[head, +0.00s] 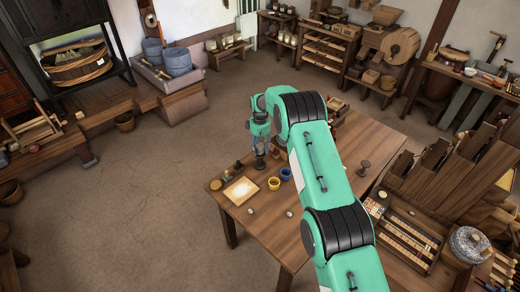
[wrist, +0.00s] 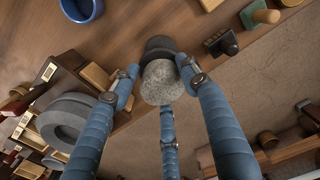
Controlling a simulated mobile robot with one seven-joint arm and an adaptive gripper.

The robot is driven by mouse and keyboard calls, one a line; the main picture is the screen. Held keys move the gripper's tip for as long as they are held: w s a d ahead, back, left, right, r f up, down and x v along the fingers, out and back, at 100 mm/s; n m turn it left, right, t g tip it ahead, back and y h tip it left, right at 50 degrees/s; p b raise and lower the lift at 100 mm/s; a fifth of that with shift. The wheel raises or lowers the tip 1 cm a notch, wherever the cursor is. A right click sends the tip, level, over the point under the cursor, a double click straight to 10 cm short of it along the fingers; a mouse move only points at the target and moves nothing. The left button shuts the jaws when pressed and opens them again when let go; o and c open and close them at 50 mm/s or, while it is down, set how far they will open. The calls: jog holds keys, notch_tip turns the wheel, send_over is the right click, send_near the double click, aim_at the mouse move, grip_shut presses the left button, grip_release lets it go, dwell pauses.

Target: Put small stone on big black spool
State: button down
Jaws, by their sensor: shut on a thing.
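The small stone (wrist: 162,84), grey and speckled, sits between the blue fingers of my gripper (wrist: 156,72) in the wrist view. My gripper is shut on it. The big black spool (wrist: 160,47) shows directly beyond the stone, partly hidden by it. I cannot tell whether stone and spool touch. In the head view my gripper (head: 261,148) points down just above the black spool (head: 260,163), which stands on the wooden table (head: 325,215).
Pebbles (head: 289,213) lie toward the front. A brown spool (head: 363,166) stands at right. Stamps (wrist: 221,42) stand close beside the black spool.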

aim_at(260, 146)
jog(key=shift+f, duration=0.1)
jog(key=c, duration=0.9)
grip_release()
notch_tip(260, 146, up, 12)
jog(key=shift+r, duration=0.1)
dwell(0.6)
